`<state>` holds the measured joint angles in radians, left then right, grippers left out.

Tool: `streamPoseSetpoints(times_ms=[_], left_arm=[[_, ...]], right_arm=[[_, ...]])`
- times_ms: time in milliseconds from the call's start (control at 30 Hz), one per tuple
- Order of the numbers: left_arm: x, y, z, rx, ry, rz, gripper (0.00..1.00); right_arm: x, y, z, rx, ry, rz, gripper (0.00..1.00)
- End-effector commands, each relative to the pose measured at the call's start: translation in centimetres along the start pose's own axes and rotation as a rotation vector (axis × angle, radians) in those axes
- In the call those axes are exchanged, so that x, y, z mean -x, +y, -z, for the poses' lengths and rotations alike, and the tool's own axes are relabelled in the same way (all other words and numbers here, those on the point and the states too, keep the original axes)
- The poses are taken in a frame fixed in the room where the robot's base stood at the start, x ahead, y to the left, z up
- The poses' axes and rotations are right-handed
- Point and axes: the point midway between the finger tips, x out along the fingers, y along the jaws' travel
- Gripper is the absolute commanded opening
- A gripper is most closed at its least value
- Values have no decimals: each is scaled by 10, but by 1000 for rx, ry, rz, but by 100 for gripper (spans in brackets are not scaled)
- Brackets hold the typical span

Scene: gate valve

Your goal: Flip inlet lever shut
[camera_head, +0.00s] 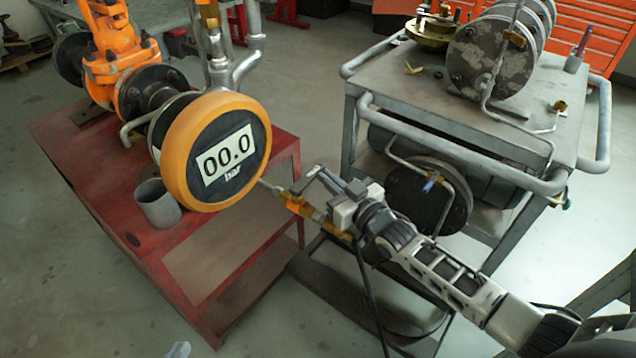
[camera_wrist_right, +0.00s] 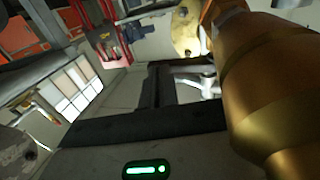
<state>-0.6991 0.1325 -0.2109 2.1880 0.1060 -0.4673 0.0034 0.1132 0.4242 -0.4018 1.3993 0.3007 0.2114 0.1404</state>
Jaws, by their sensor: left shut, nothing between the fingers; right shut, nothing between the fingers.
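A brass fitting (camera_head: 304,208) sits on a thin pipe beside the gauge, with a dark hose hanging below it. My right gripper (camera_head: 324,180) is shut and empty close behind this fitting. Its dark fingers (camera_wrist_right: 157,80) are together in the right wrist view, and a large brass body (camera_wrist_right: 275,85) fills the right side, beside them. A small blue lever (camera_head: 429,184) is on a bent pipe at the grey cart, apart from the gripper. I cannot tell which part is the inlet lever. A pale tip of my left gripper (camera_head: 179,350) shows at the bottom edge, mostly cut off.
A round orange gauge (camera_head: 217,150) reads 00.0 bar over the red table (camera_head: 90,190), with an orange valve (camera_head: 112,50) behind. A grey cup (camera_head: 157,203) stands near the gauge. The grey cart (camera_head: 480,110) carries large flanges (camera_head: 490,55). Floor is clear at lower left.

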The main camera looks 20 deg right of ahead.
Motion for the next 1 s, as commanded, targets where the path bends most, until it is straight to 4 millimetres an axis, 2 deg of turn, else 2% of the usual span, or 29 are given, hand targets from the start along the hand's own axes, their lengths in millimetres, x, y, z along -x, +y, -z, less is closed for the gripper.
streamPoseSetpoints(times_ms=[300, 467, 667, 800, 1000], left_arm=[[-3, 0, -2, 2, -2, -2, 0], [-1, 0, 1, 0, -2, -1, 0], [4, 0, 12, -16, -3, 7, 0], [1, 0, 5, -17, -11, 7, 0], [1, -1, 5, -20, -11, 7, 0]], right_arm=[[-4, 4, 2, 1, 3, -6, 0], [1, 6, 3, 2, 2, -3, 0], [25, 12, 4, 3, -1, 11, 0], [60, 21, -1, 1, -2, 11, 0], [97, 31, 0, 2, -1, 12, 0]])
